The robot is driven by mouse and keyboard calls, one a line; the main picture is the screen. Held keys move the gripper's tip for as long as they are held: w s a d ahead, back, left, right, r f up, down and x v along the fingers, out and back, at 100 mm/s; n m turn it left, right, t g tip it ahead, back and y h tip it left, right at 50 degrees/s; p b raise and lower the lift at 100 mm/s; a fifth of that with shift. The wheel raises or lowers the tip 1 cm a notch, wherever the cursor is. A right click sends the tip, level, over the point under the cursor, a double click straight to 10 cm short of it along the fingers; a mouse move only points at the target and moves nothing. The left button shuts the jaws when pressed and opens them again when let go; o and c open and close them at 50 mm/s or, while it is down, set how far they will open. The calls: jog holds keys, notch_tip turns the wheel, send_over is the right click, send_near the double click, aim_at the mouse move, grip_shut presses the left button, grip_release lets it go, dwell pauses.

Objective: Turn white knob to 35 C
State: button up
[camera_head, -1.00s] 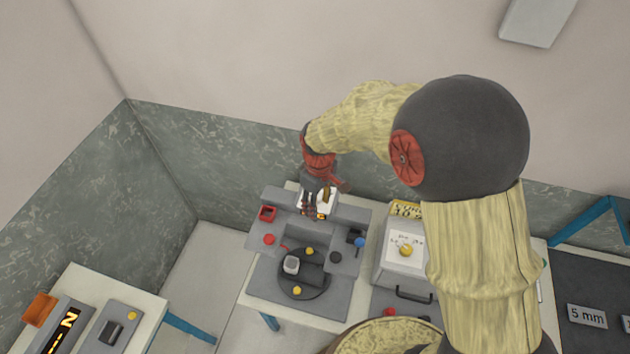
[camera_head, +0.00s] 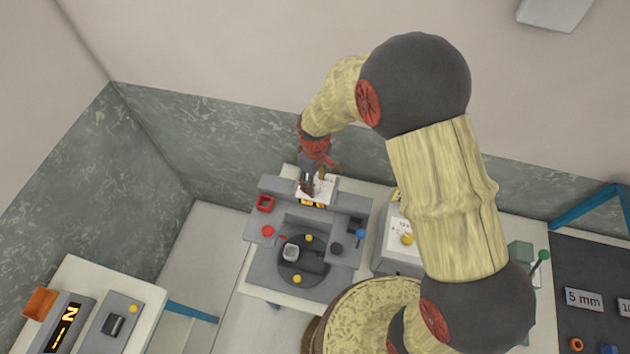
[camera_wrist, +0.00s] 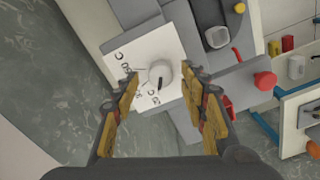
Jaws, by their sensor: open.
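The white knob (camera_wrist: 160,73) stands on a white dial plate (camera_wrist: 128,56) in the wrist view. Dark marks and letters, including a C, lie around it; the numbers are too small to read surely. My gripper (camera_wrist: 160,86) is open, with one yellow-padded finger on the left of the knob and one on the right. I cannot tell whether either finger touches it. In the head view my gripper (camera_head: 314,188) is over the white plate (camera_head: 328,184) at the back of the grey station, and the knob is not clearly visible.
The grey station (camera_head: 262,222) carries a red button (camera_head: 267,231), a red square cup (camera_head: 265,203), a blue knob (camera_head: 360,233) and a dark turntable (camera_head: 291,272). A white box with a yellow knob (camera_head: 407,239) stands to the right. A marbled wall rises behind.

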jog(key=shift+f, duration=0.45)
jog(key=shift+c, duration=0.2)
grip_shut()
